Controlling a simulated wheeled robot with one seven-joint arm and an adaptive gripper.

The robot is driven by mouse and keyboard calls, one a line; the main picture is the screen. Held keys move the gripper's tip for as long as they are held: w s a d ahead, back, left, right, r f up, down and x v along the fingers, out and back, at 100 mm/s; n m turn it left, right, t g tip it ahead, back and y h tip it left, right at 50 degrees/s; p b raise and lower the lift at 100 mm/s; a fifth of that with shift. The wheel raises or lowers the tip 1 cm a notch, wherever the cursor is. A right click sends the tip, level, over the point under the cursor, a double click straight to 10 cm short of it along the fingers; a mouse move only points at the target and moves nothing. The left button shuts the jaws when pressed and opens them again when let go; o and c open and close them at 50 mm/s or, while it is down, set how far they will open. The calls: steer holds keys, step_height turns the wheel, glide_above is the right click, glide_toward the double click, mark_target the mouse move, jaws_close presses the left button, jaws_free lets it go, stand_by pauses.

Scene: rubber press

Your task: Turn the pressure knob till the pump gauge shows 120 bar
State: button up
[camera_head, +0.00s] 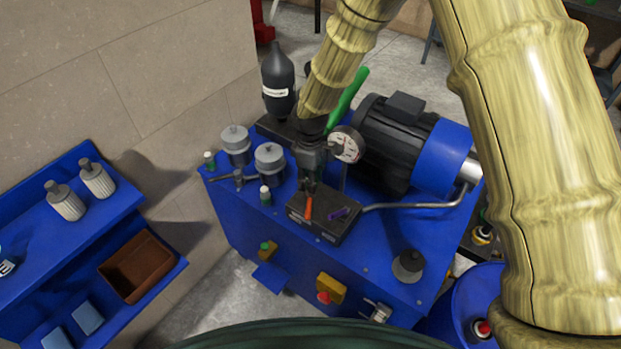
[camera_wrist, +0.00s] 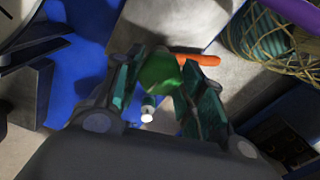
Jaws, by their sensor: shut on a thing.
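My gripper (camera_head: 308,184) reaches down over a dark block (camera_head: 320,226) on top of the blue pump unit. In the wrist view, my gripper's fingertips (camera_wrist: 160,75) are closed on a rounded green knob (camera_wrist: 161,69), which looks like the pressure knob. In the head view the gripper hides this knob. The pump gauge (camera_head: 346,144), a round white dial, stands right behind my gripper. Its needle reading is too small to tell. An orange handle (camera_head: 308,208) shows just below the fingertips, and also beside the knob in the wrist view (camera_wrist: 200,60).
A motor (camera_head: 395,140) stands at the right, a black accumulator (camera_head: 278,85) behind, and grey canisters (camera_head: 270,160) at the left. A curved pipe (camera_head: 420,205) runs right of the block.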

steer(key=shift+a+m, duration=0.1)
steer(key=shift+m, duration=0.5)
steer(key=shift+w, duration=0.1)
steer(key=o, duration=1)
step_height(320, 180, up, 12)
steer(key=shift+r, duration=0.1)
stand_by(0.5)
